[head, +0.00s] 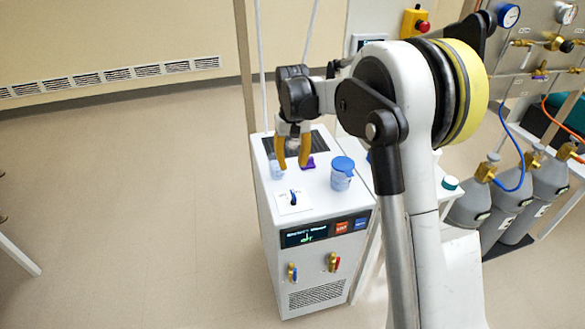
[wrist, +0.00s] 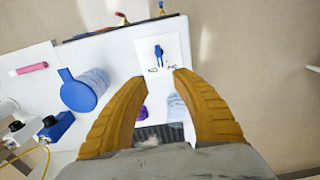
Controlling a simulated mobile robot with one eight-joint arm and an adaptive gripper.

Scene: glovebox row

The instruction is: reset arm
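My gripper (head: 292,165) is at the end of my bent arm, over the top of a white chiller-like unit (head: 264,207). Its two ochre fingers point down. In the wrist view the fingers of my gripper (wrist: 160,76) are spread apart with nothing between the tips, so it is open and empty. A blue lever (head: 293,197) on a white square plate is on the unit's top; it also shows just beyond the fingertips in the wrist view (wrist: 158,54). How far the fingertips are above the surface is hard to tell.
A blue-lidded beaker (head: 342,173), a small clear vessel (head: 277,169) and a purple item (head: 308,163) stand on the unit near the gripper. Grey gas cylinders (head: 510,215) and a valve panel (head: 540,45) are at right. The floor (head: 130,200) at left is open.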

